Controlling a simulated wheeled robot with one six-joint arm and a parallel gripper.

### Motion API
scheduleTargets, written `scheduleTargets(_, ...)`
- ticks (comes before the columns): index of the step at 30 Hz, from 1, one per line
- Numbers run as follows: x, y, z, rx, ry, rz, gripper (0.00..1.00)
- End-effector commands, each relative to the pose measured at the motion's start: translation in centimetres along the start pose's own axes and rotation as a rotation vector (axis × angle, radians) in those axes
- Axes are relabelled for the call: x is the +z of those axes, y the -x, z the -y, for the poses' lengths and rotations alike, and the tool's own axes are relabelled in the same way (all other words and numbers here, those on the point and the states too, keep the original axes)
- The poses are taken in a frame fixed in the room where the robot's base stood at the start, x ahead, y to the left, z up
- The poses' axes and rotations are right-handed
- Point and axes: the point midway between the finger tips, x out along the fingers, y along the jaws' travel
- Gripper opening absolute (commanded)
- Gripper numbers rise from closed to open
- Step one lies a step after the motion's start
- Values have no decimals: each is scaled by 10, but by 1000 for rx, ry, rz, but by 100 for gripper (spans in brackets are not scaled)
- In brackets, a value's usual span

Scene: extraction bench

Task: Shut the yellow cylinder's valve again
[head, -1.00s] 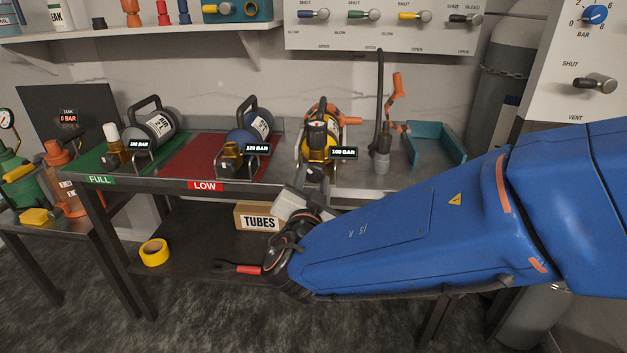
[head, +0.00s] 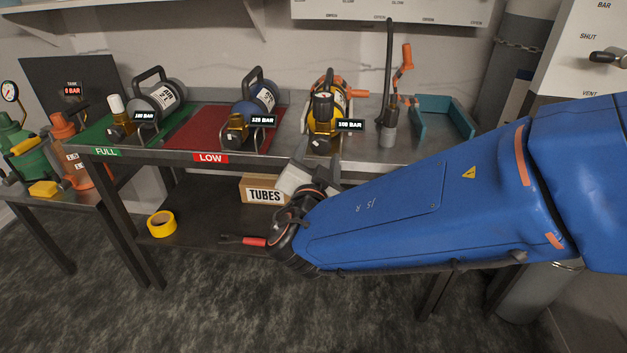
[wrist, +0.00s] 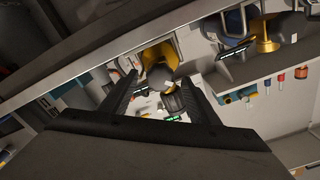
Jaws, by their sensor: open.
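The yellow cylinder (head: 338,97) lies on the bench, with a round gauge and a dark valve knob (head: 320,146) at its front end. A small display beside it seems to read 100 BAR. My gripper (head: 317,158) is open and empty, just below and in front of that valve end, near the bench's front edge. In the wrist view the yellow body (wrist: 155,54) and a dark round knob (wrist: 160,75) appear between the spread fingers of my gripper (wrist: 159,80), with no visible grip. I cannot tell how far the valve is turned.
A blue cylinder (head: 263,99) lies on the red LOW mat (head: 192,133). A grey cylinder (head: 155,96) lies on the green FULL mat (head: 97,133). A pump with an orange crank (head: 406,57) and a teal tray (head: 446,106) stand to the right. A TUBES box (head: 264,190) sits on the lower shelf.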

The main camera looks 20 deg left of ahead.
Motion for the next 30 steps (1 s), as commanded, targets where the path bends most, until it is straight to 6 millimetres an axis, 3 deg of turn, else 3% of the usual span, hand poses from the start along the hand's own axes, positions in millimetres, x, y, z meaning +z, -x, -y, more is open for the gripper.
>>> scheduleTargets(15, 0, 83, 1, -4, 0, 3, 55)
scheduleTargets(30, 1, 149, 1, -3, 0, 3, 55)
